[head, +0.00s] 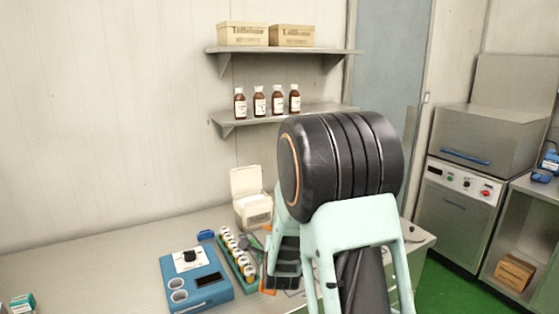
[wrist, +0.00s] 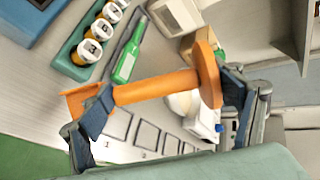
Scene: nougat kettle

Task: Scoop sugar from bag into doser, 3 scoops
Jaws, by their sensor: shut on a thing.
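My gripper (wrist: 165,98) is shut on an orange tool (wrist: 155,87) that lies across between the two fingers. The tool has a thick round handle, a round disc at its right end and a flat bracket-like piece at its left. I cannot tell whether it is the scoop. In the head view my own arm hides most of the gripper, with a little orange (head: 268,272) showing beside it. A blue device (head: 195,283) with two round wells and a dark display stands on the worktop; I cannot tell if it is the doser. No sugar bag can be made out.
A green rack (head: 240,262) of several capped jars stands beside the blue device. An open white box (head: 250,196) stands behind it. Wall shelves (head: 285,113) hold bottles and cartons. The left worktop is mostly clear.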

